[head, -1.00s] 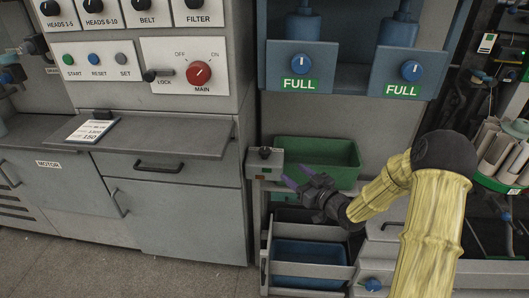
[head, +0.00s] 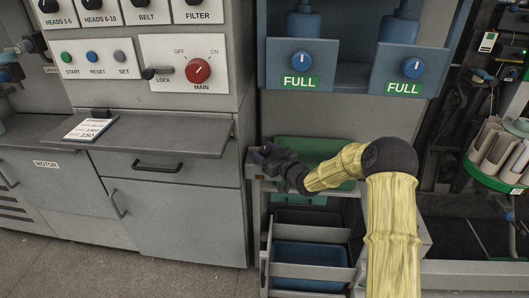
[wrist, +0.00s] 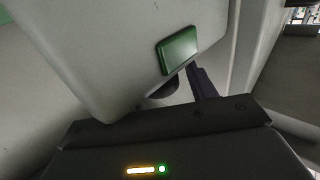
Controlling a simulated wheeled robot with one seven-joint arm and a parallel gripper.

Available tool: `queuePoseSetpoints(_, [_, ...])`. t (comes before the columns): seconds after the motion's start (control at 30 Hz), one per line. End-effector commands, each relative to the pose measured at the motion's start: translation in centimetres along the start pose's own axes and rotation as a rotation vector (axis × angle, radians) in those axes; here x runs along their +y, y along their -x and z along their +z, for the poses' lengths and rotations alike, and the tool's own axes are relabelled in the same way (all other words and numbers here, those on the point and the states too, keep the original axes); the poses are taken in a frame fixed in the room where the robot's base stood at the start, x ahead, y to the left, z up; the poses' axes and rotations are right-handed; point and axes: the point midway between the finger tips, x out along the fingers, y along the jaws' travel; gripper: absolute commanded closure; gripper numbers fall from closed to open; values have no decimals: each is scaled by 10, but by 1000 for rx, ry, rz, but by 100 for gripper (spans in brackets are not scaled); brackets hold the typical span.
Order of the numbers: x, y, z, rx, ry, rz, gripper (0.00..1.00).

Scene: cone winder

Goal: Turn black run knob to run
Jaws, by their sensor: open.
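A small light grey control box stands at the left front corner of the cart, and its edge (head: 250,166) shows beside my gripper. My gripper (head: 263,152) is open at this box and covers most of it in the head view. The black run knob cannot be made out there. In the wrist view the grey box (wrist: 115,50) fills the upper middle, with a green plate (wrist: 179,50) on it. A dark rounded part (wrist: 164,89), probably the knob, shows partly below the plate, next to one finger. I cannot tell whether they touch.
A green bin (head: 300,146) lies behind my gripper and a blue bin (head: 310,255) sits lower in the cart. A grey cabinet (head: 180,220) with a protruding shelf (head: 190,137) stands to the left. Blue dispensers (head: 300,80) hang above.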

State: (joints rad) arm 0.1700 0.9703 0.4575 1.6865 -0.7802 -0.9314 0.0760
Motion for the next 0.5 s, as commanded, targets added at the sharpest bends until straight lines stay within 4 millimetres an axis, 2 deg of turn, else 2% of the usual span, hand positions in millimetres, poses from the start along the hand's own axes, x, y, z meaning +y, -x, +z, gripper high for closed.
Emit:
queuePoseSetpoints(0.27, [0, -2, 0, 0, 0, 0, 44])
queuePoseSetpoints(0.5, [0, -2, 0, 0, 0, 0, 85])
